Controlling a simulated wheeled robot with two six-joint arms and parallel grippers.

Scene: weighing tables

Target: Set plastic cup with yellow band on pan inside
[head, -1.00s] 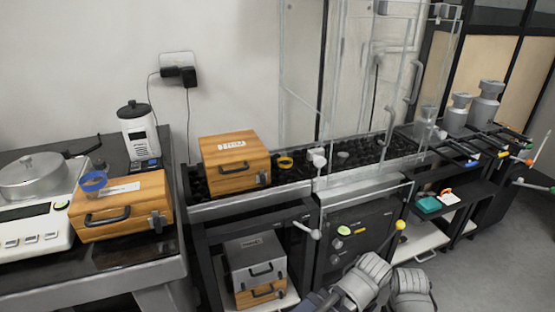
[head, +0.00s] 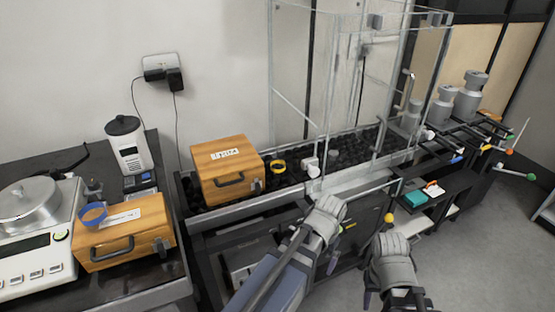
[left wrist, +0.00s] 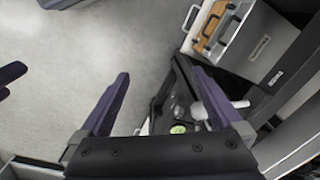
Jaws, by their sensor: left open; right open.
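The plastic cup with the yellow band (head: 278,167) stands on the dark, bumpy bench top, just right of a wooden case and outside the glass enclosure (head: 327,100). A small grey item (head: 334,156) shows behind the glass; I cannot tell whether it is the pan. My left gripper (head: 331,243) is in front of the bench, below and right of the cup, apart from it. In the left wrist view its purple fingers are open and empty (left wrist: 160,76). My right gripper (head: 395,292) is open at the bottom, well away from the cup.
A wooden case (head: 228,180) stands left of the cup. A blue-banded cup (head: 94,214) is at another wooden case (head: 124,248) on the left table, beside a scale (head: 38,265). A white knob (head: 312,168) sits at the enclosure's front corner.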

